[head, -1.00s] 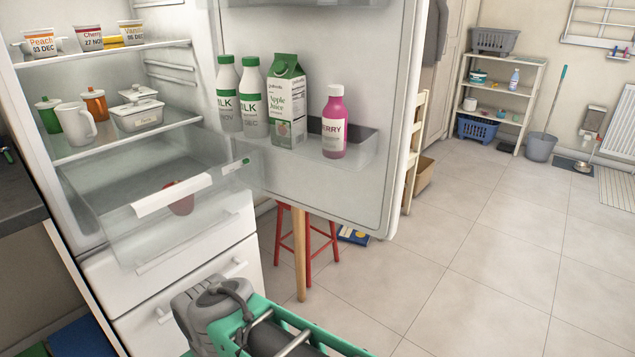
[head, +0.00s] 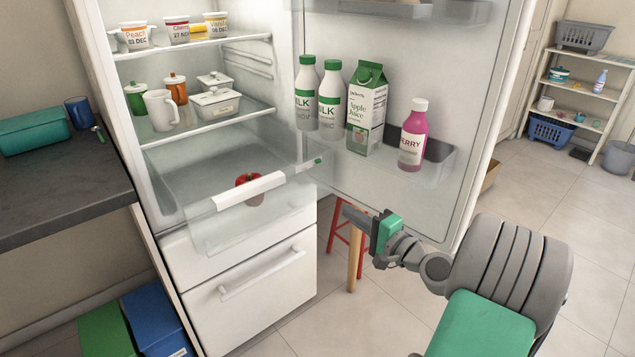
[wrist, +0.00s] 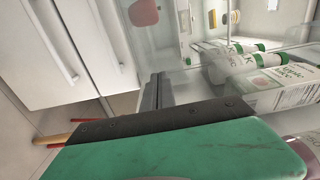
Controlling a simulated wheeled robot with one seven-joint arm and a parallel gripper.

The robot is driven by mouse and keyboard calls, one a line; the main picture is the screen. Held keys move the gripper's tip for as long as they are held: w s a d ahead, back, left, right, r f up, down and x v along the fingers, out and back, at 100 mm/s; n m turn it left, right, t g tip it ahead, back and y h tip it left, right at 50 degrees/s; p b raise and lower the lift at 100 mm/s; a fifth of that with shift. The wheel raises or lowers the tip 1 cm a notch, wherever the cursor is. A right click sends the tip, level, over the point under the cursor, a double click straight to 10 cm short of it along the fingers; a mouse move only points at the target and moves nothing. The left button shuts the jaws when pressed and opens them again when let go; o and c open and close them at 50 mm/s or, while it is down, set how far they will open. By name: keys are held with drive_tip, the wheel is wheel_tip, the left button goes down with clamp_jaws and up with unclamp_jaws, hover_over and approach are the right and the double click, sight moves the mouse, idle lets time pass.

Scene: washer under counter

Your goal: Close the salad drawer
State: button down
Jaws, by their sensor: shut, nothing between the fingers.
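The clear salad drawer (head: 225,222) is pulled out from the bottom of the fridge compartment, with a white handle strip (head: 248,190) along its front. A red item (head: 250,188), perhaps a pepper, shows inside it. My gripper (head: 350,214) is to the right of the drawer front and apart from it, in front of the open door's lower part. In the wrist view its fingers (wrist: 154,92) are together and empty, with the red item (wrist: 143,12) at the top. Part of the drawer is hard to make out there because it is transparent.
The open fridge door (head: 420,205) stands to the right, its shelf holding milk bottles (head: 328,100), an apple juice carton (head: 366,110) and a pink bottle (head: 412,135). White freezer drawers (head: 260,285) are below. A red stool (head: 345,235) stands behind the door. A dark counter (head: 60,190) is at left.

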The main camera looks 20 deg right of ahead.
sight(309, 183)
drive_tip(key=x, duration=0.7)
drive_tip(key=b+x, duration=0.1)
drive_tip(key=x, duration=0.5)
drive_tip(key=shift+w+r+b, duration=0.2)
drive_tip(key=shift+w+b, duration=0.1)
drive_tip(key=shift+w, duration=0.15)
drive_tip(key=shift+a, duration=0.1)
